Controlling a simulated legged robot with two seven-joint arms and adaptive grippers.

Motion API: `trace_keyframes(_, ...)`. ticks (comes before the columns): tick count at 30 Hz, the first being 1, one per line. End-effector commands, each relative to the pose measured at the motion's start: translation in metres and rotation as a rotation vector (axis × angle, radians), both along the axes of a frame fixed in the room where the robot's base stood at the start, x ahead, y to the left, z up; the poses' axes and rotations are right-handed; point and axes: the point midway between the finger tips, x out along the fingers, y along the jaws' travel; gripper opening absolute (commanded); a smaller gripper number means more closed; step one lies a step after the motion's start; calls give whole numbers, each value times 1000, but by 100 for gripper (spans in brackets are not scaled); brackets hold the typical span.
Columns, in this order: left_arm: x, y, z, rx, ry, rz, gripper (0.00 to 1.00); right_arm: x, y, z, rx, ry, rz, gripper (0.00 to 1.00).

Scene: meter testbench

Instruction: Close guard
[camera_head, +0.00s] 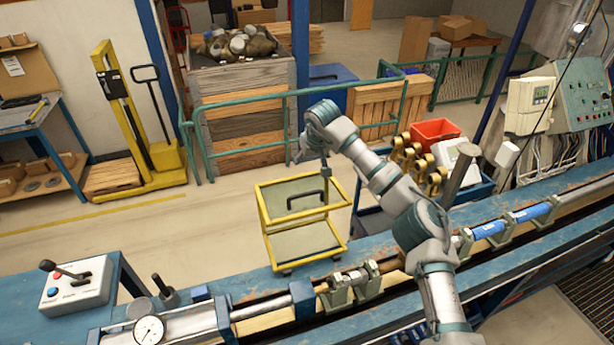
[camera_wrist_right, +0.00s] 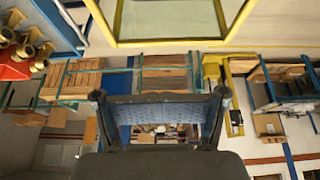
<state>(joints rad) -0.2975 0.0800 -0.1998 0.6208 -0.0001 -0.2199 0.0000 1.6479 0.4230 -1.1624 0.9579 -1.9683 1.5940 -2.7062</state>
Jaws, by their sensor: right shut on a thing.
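The guard (camera_head: 333,217) is a yellow frame with clear panels and a dark handle (camera_head: 306,195), beyond the bench's far edge. It looks raised, with one panel upright and one lower. My right gripper (camera_head: 312,166) is at the top of the frame, near the handle. In the right wrist view the yellow frame (camera_wrist_right: 170,43) crosses the top, and my right gripper's fingers (camera_wrist_right: 160,108) stand in the lower middle. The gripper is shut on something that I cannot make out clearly. Whether it touches the handle is hard to tell. My left gripper is not in view.
The blue bench (camera_head: 240,262) runs across the front with clamps and a pipe line. A control box (camera_head: 75,285) and a dial gauge (camera_head: 149,330) are at left. A red bin (camera_head: 435,132) and brass parts (camera_head: 420,160) stand at right. Open floor lies behind the guard.

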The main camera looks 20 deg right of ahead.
Motion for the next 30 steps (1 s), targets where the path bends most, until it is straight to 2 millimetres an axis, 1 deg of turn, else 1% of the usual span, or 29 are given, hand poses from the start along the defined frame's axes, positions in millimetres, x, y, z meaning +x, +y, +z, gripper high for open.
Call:
trace_keyframes(5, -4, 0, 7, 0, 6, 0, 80, 11, 2, -24, 2, 7, 0, 0)
trace_keyframes(7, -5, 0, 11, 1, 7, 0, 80, 17, 3, -37, 3, 7, 1, 0)
trace_keyframes(12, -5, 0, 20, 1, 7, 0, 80, 29, 4, -66, 5, 6, 1, 0)
trace_keyframes(17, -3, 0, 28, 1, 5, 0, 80, 40, 4, -90, 5, 5, 1, 0)
trace_keyframes(30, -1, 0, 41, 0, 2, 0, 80, 4, 3, -92, 6, 2, 4, 0)
